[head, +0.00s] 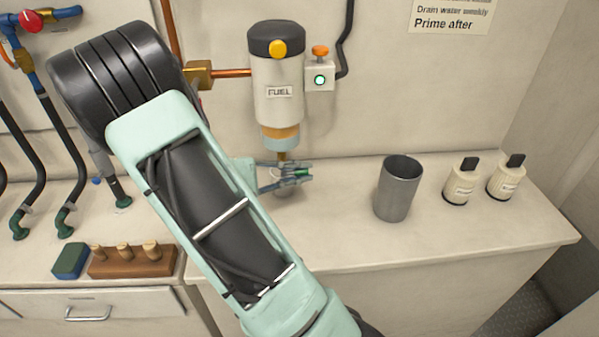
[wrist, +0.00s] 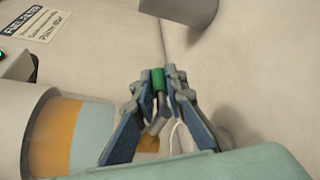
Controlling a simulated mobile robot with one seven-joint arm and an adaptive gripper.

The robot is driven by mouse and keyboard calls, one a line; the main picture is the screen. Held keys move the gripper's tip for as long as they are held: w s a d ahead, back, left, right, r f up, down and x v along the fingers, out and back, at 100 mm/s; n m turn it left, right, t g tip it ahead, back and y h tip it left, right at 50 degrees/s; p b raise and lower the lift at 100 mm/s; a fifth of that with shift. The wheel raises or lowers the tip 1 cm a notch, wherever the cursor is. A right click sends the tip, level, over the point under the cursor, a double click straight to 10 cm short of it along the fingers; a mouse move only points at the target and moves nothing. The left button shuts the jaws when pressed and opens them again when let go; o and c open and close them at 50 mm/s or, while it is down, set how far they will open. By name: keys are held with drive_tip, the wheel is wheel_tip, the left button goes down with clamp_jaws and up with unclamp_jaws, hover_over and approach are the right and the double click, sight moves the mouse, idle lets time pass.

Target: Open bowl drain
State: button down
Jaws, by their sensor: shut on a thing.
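The fuel filter (head: 278,105) hangs on the back wall, with a black cap, a white body labelled FUEL and a clear bowl (head: 280,137) at its base. In the wrist view the bowl (wrist: 65,135) shows amber fluid and a paler blue-grey layer. The bowl drain has a small lever with a green grip (wrist: 159,79). My gripper (wrist: 160,88) is shut on the drain lever, its blue-grey fingers on either side of the grip. In the head view my gripper (head: 286,177) is just below the bowl, and the lever is partly hidden by the fingers.
A grey metal cup (head: 398,188) stands on the counter to the right, with two cream canisters (head: 461,182) (head: 503,177) beyond it. A switch box (head: 320,77) with a green light is beside the filter. Hoses and a wooden plug block (head: 132,260) are at left.

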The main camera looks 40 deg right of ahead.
drive_tip(key=h, duration=0.1)
drive_tip(key=r+n+h+b, duration=0.1)
drive_tip(key=h, duration=0.1)
drive_tip(key=shift+w+a+g+h, duration=0.1)
drive_tip(key=shift+a+g+h, duration=0.05)
drive_tip(key=shift+g+h, duration=0.2)
drive_tip(key=shift+w+a+r+n+h+b, duration=0.1)
drive_tip(key=shift+r+n+h+b, duration=0.25)
drive_tip(key=shift+h, duration=0.45)
drive_tip(key=shift+w+a+r+n+h+b, duration=0.1)
drive_tip(key=shift+r+n+h+b, duration=0.1)
drive_tip(key=shift+r+n+h, duration=0.4)
drive_tip(key=shift+f+h, duration=0.25)
drive_tip(key=c, duration=2)
unclamp_jaws()
drive_tip(key=shift+o, duration=0.2)
drive_tip(key=shift+s+m, duration=0.1)
drive_tip(key=shift+m, duration=0.15)
